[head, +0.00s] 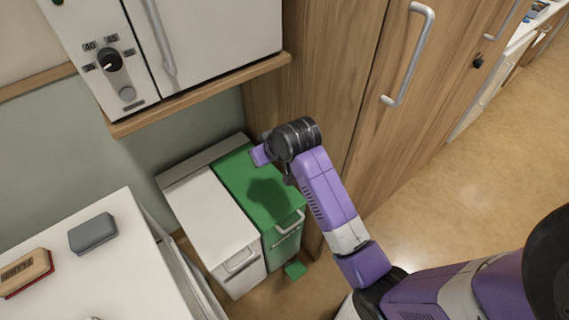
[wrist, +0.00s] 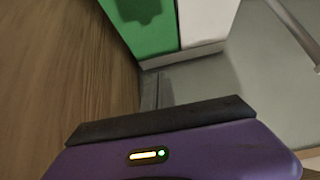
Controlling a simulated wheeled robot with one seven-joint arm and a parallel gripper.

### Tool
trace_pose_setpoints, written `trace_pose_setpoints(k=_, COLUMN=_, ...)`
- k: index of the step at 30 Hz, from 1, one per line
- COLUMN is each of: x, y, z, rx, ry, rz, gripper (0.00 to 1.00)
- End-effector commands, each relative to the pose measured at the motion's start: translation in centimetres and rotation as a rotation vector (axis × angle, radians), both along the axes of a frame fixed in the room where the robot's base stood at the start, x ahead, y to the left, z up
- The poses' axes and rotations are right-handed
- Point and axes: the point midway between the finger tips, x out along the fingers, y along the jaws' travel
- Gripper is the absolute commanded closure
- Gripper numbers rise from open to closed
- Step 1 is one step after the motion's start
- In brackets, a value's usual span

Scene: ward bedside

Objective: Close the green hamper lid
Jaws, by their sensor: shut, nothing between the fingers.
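The green hamper lid (head: 262,195) lies flat on top of the green hamper (head: 283,248), level with the white lid beside it. It has a pale handle (head: 290,222) at its front edge. My gripper (head: 260,155) is shut and empty above the rear part of the green lid, and a dark shadow falls on the lid below. In the wrist view, my gripper (wrist: 160,120) fills the bottom, and part of the green lid (wrist: 150,35) shows at the top. It looks apart from the lid.
A white hamper (head: 212,225) stands left of the green one. A wooden cupboard (head: 330,90) rises on the right. A white cabinet on a wooden shelf (head: 200,95) hangs above. A white table (head: 110,265) with a grey block (head: 93,234) is at lower left. Floor is free at right.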

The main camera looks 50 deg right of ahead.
Motion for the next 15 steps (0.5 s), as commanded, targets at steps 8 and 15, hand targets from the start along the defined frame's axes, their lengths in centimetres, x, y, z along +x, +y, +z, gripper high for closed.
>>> trace_pose_setpoints(k=8, x=-4.0, y=-1.8, z=4.5, rx=0.115, ry=0.388, rz=0.022, gripper=1.00)
trace_pose_setpoints(k=15, x=-6.3, y=-1.3, z=4.3, rx=0.163, ry=0.517, rz=0.037, gripper=1.00)
